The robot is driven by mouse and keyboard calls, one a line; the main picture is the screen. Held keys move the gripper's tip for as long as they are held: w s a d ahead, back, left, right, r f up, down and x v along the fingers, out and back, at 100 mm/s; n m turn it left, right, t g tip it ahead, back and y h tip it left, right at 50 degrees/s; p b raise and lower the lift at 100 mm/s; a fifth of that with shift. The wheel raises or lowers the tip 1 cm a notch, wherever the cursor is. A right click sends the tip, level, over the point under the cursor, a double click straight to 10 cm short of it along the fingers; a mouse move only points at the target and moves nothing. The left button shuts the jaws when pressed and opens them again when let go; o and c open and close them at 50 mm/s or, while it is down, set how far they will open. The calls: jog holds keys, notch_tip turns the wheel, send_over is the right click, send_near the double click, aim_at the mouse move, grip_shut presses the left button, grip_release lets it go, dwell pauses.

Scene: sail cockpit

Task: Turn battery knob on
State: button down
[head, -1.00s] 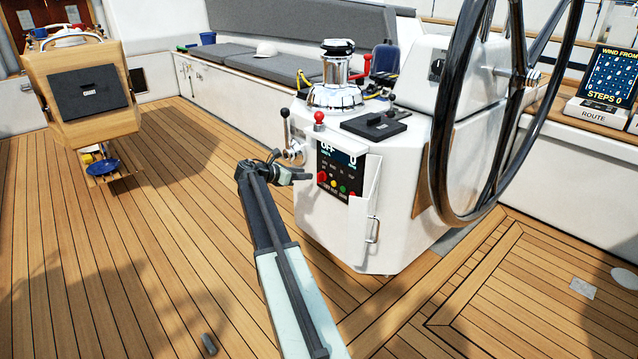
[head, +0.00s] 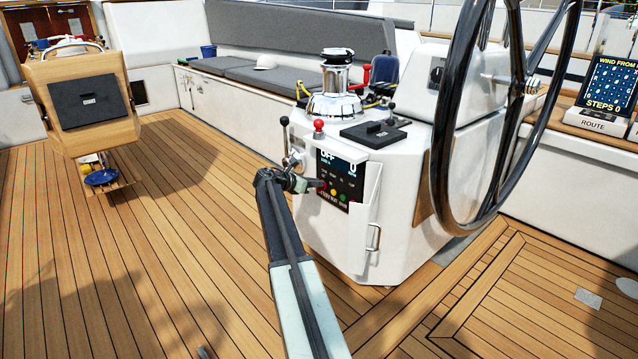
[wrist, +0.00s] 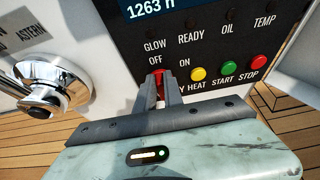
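The battery knob (wrist: 158,84) is a red knob on the black engine panel, just under the OFF and ON labels. It shows beneath OFF in the wrist view, partly hidden by my fingers. My gripper (wrist: 164,92) has one dark finger on each side of it, and the red fills the narrow gap between them. In the head view my gripper (head: 312,185) reaches in from the left at the lower part of the panel (head: 343,172). The panel display (head: 340,157) reads OFF in the head view.
Yellow (wrist: 198,74), green (wrist: 228,70) and red (wrist: 259,62) buttons sit close to the right of the knob. A chrome lever hub (wrist: 60,85) is on the left. A white door (head: 366,215) stands out right of the panel; the wheel (head: 437,160) is farther right.

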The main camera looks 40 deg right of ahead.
aim_at(321, 190)
jog(key=shift+s+d+r, duration=0.1)
jog(key=shift+d+r, duration=0.1)
jog(key=shift+d, duration=0.35)
jog(key=shift+s+a+f, duration=0.1)
jog(key=shift+a, duration=0.1)
jog(key=m+t+b, duration=0.2)
jog(key=m, duration=0.1)
jog(key=s+f+m+t+h+b, duration=0.1)
jog(key=m+t+b, duration=0.1)
jog(key=m+b, duration=0.1)
jog(key=s+f+m+t+h+b, duration=0.1)
jog(key=m+b, duration=0.2)
jog(key=m, duration=0.1)
jog(key=shift+s+a+f+t, duration=0.15)
jog(key=shift+a+t, duration=0.1)
jog(key=shift+t, duration=0.15)
jog(key=m+h+b, duration=0.1)
jog(key=m+b, duration=0.1)
jog(key=b, duration=0.1)
jog(key=shift+f+m+t+h, duration=0.15)
jog(key=shift+m+t+h, duration=0.15)
jog(key=shift+m+t, duration=0.1)
jog(key=shift+m, duration=0.3)
